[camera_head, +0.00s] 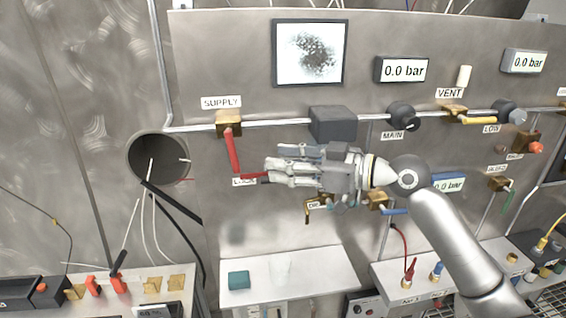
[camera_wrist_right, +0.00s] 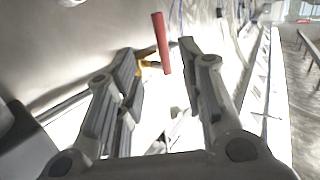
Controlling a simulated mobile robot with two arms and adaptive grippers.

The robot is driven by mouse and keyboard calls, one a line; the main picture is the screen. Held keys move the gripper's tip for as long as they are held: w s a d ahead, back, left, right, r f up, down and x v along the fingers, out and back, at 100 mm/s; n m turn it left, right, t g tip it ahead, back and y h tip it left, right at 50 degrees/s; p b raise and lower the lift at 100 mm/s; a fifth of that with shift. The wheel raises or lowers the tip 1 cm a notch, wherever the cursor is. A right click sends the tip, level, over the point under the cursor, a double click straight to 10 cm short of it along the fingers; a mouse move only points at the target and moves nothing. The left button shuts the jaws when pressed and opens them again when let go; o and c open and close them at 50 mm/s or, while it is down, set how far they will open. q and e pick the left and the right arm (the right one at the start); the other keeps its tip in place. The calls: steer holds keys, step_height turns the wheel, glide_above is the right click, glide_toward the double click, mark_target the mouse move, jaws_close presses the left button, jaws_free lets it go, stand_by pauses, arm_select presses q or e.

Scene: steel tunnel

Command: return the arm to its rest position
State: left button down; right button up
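My right gripper (camera_head: 272,168) reaches in from the right in the head view, its fingers pointing left in front of the steel panel. In the right wrist view its two fingers (camera_wrist_right: 158,52) stand apart with nothing held between them. The red lever (camera_head: 233,153) of the SUPPLY valve hangs down, slightly tilted, just left of the fingertips. A red lever (camera_wrist_right: 161,42) also shows beyond the fingertips in the right wrist view. My right arm hides part of the panel. My left gripper is not in view.
A grey box (camera_head: 333,123) sits on the pipe just above my gripper. Knobs, a yellow VENT lever (camera_head: 478,121) and a blue lever (camera_head: 394,211) are near the arm. A shelf (camera_head: 300,268) with a teal block (camera_head: 239,280) lies below. A round dark hole (camera_head: 157,158) is at left.

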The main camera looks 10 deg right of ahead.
steer(key=s+f+m+g+h, duration=0.15)
steer(key=s+f, duration=0.25)
steer(key=f, duration=0.4)
steer(key=s+a+f+m+h, duration=0.1)
steer(key=s+f+h, duration=0.15)
steer(key=f, duration=0.65)
steer(key=s+f+m+h, duration=0.1)
steer(key=s+f, duration=0.3)
steer(key=f, duration=0.4)
steer(key=s+d+f+m+g+h, duration=0.1)
steer(key=s+d+f+m+h, duration=0.15)
steer(key=s+d+f, duration=0.4)
steer(key=s+d+f+m+g+h, duration=0.1)
steer(key=s+f+m+g+h, duration=0.15)
steer(key=s, duration=0.65)
steer(key=s+d+f+m+g+h, duration=0.1)
steer(key=s+d+f+m+h, duration=0.1)
steer(key=s+d+f+h, duration=0.35)
steer(key=s+a+f+g+y+b, duration=0.1)
steer(key=s+f+b, duration=0.1)
steer(key=f, duration=1.3)
steer(key=s+a+f+y+b, duration=0.1)
steer(key=s+f, duration=0.1)
steer(key=f, duration=1.3)
steer(key=s+d+f+g+b, duration=0.1)
steer(key=s+d+f+b, duration=0.1)
steer(key=s+f, duration=1.4)
steer(key=shift+d+f+n+b, duration=0.35)
steer(key=shift+d+f+b, duration=0.05)
steer(key=shift+d+f, duration=0.15)
